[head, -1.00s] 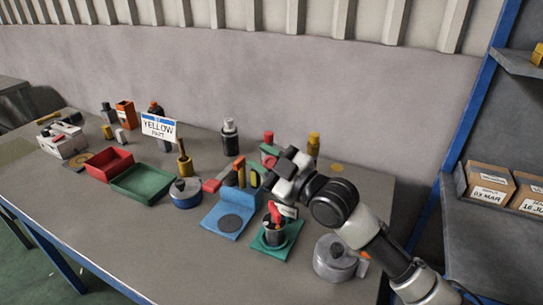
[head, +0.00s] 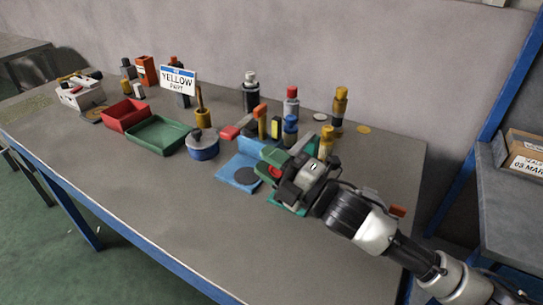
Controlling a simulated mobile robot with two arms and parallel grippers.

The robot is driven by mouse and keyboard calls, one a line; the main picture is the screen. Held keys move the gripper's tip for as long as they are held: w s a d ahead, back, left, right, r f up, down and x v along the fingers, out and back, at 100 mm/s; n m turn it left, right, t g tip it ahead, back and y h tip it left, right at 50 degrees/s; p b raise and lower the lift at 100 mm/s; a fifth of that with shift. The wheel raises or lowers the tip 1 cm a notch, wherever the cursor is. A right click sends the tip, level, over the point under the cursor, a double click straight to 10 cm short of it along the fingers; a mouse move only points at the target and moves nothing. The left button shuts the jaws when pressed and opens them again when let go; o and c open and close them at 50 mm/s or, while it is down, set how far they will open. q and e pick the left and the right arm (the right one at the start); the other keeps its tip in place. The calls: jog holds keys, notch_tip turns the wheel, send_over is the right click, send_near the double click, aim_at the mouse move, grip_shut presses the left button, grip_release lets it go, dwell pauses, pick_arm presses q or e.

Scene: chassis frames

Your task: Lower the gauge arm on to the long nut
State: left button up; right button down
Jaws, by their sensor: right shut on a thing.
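My right gripper (head: 283,180) is low over the teal base (head: 286,208) at the right of the bench. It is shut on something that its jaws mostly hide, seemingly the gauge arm. A green part with a red spot (head: 270,170) shows at the jaws' left side. I cannot make out the long nut; the jaws and wrist cover most of the teal base. My left gripper is not in view.
A blue plate with a dark disc (head: 245,176) lies just left of the gripper. Upright pegs, a red-capped bottle (head: 291,102) and a yellow-topped one (head: 339,108) stand behind. A blue pot (head: 203,146) and green tray (head: 158,134) are further left. The front bench is clear.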

jog(key=shift+s+f+b, duration=0.1)
jog(key=shift+f+b, duration=0.2)
jog(key=shift+f, duration=0.75)
jog(key=c, duration=0.8)
grip_release()
jog(key=shift+r, duration=0.1)
jog(key=r+v, duration=0.1)
jog(key=v, duration=0.3)
jog(key=r+b+v, duration=0.1)
jog(key=v, duration=0.3)
jog(key=r+v, duration=0.1)
jog(key=v, duration=0.3)
jog(key=shift+b+v, duration=0.35)
jog(key=shift+v, duration=0.4)
jog(key=shift+r, duration=0.15)
